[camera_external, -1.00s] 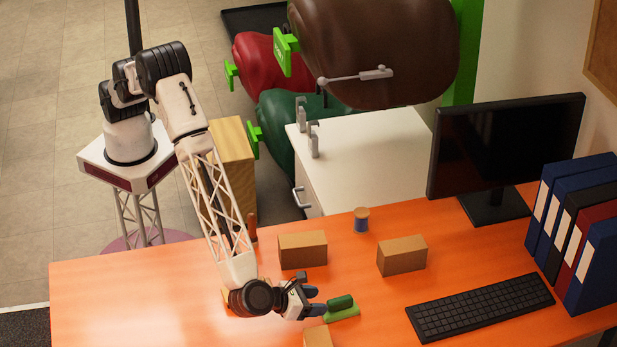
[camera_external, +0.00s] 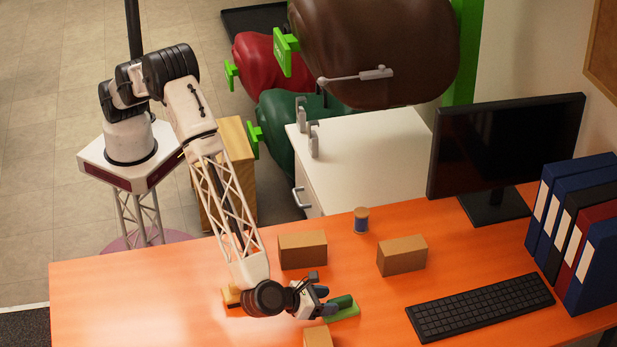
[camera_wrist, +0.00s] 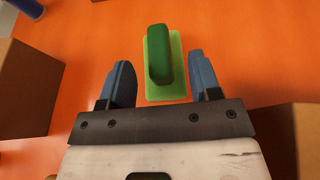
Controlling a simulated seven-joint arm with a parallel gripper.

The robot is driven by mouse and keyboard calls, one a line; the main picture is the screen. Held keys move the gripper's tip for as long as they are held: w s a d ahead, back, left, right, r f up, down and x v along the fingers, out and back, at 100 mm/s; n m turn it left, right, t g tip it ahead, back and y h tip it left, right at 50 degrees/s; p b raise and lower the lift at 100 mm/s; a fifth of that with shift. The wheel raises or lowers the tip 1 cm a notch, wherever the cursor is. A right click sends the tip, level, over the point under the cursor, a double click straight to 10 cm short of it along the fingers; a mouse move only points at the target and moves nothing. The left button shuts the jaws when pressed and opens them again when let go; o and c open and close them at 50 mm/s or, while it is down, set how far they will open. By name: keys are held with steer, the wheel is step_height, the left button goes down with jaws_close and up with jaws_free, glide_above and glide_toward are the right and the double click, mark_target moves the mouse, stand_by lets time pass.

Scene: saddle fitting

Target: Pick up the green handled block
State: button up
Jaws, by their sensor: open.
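The green handled block (camera_external: 343,308) lies on the orange table near its front edge. It has a light green base and a dark green rounded handle on top. In the wrist view the block (camera_wrist: 164,62) stands upright in the picture, just beyond and between the fingertips. My gripper (camera_external: 323,300) is low at the block's left side in the external view. In the wrist view my gripper (camera_wrist: 163,78) is open, with one blue finger on either side of the block's near end. Nothing is held. Part of the block is hidden by the fingers in the external view.
Cardboard boxes stand on the orange table (camera_external: 120,300): one behind the gripper (camera_external: 303,250), one to the right (camera_external: 402,255), one at the front edge (camera_external: 318,337). A blue spool (camera_external: 361,220) stands at the back. A keyboard (camera_external: 480,307) lies right of the block.

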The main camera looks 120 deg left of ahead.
mark_target(334, 301)
steer(key=shift+x, duration=2.25)
steer(key=shift+s+a, duration=0.1)
steer(key=shift+c, duration=0.3)
steer(key=c, duration=1)
